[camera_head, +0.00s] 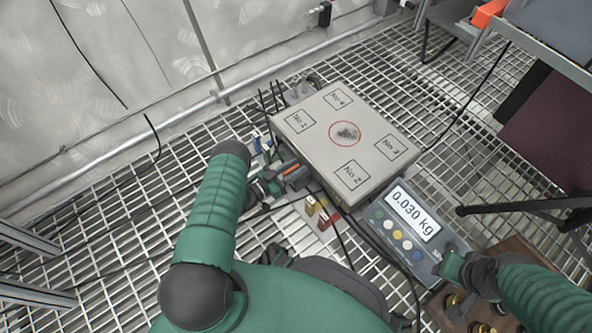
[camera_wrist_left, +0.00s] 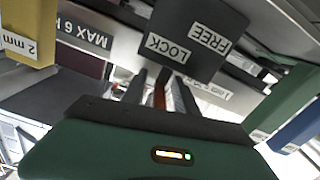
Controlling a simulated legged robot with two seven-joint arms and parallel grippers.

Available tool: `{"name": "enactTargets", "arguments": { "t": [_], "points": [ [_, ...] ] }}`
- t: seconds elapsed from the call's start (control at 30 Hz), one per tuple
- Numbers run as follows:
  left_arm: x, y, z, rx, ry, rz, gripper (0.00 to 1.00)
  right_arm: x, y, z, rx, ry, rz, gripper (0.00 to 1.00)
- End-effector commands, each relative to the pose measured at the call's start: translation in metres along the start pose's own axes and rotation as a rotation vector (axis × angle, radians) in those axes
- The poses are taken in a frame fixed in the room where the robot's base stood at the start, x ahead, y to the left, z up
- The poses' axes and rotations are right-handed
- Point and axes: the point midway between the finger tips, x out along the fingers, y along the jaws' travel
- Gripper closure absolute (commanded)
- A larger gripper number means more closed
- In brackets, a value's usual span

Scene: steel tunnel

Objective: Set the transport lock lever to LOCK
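The scale (camera_head: 312,120) has a grey plate marked No 1 to No 4. A dark lever with orange (camera_head: 292,171) shows at its left edge. In the left wrist view an orange bar (camera_wrist_left: 160,92), apparently this lever, stands between my finger tips, below a dark plate (camera_wrist_left: 190,40) reading LOCK and FREE upside down. My left gripper (camera_wrist_left: 161,92) seems open around the bar, with a gap on its left side. In the head view my left gripper (camera_head: 268,187) is beside the scale's left edge. My right gripper (camera_head: 452,268) is by the display's lower right corner; its fingers are unclear.
The display (camera_head: 412,213) reads 0.030 kg. Coloured tabs (camera_head: 322,216) stand beside the scale. A brown block with brass weights (camera_head: 478,309) lies at lower right. Cables cross the grating.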

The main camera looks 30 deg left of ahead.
Motion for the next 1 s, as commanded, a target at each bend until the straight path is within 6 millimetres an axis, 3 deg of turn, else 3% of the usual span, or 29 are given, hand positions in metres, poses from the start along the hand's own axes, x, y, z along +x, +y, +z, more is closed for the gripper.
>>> {"name": "enactTargets", "arguments": {
  "t": [0.27, 0.53, 1.0],
  "points": [
    [0.0019, 0.0001, -0.0007, -0.001, -0.001, 0.000, 0.66, 0.0003, 0.0000, 0.0000, 0.000, 0.000, 0.000, 0.64],
    [0.0017, 0.0002, -0.0005, -0.001, -0.001, 0.000, 1.00, 0.0004, 0.0000, 0.0000, 0.000, 0.000, 0.000, 0.64],
    [0.0012, 0.0016, -0.0025, -0.004, 0.007, -0.043, 1.00, -0.0084, 0.0000, -0.0020, 0.000, 0.000, 0.000, 0.64]
  ]
}}
